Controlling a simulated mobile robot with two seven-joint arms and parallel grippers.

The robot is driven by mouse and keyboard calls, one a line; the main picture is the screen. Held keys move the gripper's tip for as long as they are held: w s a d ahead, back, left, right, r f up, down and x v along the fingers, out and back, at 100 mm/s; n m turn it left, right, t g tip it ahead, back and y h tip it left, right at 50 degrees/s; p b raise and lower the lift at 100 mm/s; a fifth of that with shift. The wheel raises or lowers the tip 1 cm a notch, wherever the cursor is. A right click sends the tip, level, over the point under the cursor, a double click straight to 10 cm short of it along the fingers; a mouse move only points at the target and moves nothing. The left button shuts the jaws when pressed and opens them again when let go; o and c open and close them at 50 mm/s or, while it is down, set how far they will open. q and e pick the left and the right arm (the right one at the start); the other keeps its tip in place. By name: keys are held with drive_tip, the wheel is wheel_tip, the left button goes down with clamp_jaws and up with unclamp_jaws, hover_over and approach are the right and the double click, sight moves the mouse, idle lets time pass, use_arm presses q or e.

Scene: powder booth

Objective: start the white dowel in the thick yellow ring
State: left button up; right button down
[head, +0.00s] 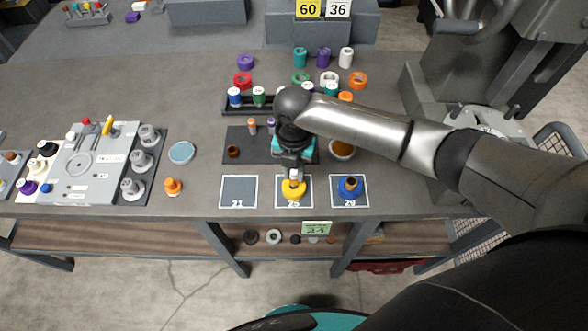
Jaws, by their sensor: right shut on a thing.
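The thick yellow ring (293,193) lies on the middle numbered pad at the front of the table. My right gripper (293,178) reaches in from the right and points down right above the ring. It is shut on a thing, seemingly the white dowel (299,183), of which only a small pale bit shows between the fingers. The dowel's lower end is at or just over the ring; I cannot tell whether it is inside the hole. My left gripper is not in view.
A blue ring piece (350,186) stands on the right pad; the left pad (238,193) is bare. An orange piece (173,186) and a light-blue disc (181,153) lie to the left. A dark rack (228,104) with several capped pieces and loose coloured rings stand behind.

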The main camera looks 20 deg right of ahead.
drive_tip(key=shift+f+b, duration=0.35)
drive_tip(key=shift+f, duration=0.35)
drive_tip(key=c, duration=0.7)
unclamp_jaws()
wheel_tip(320, 180, up, 15)
drive_tip(key=shift+r+p, duration=0.15)
drive_tip(key=shift+p, duration=0.2)
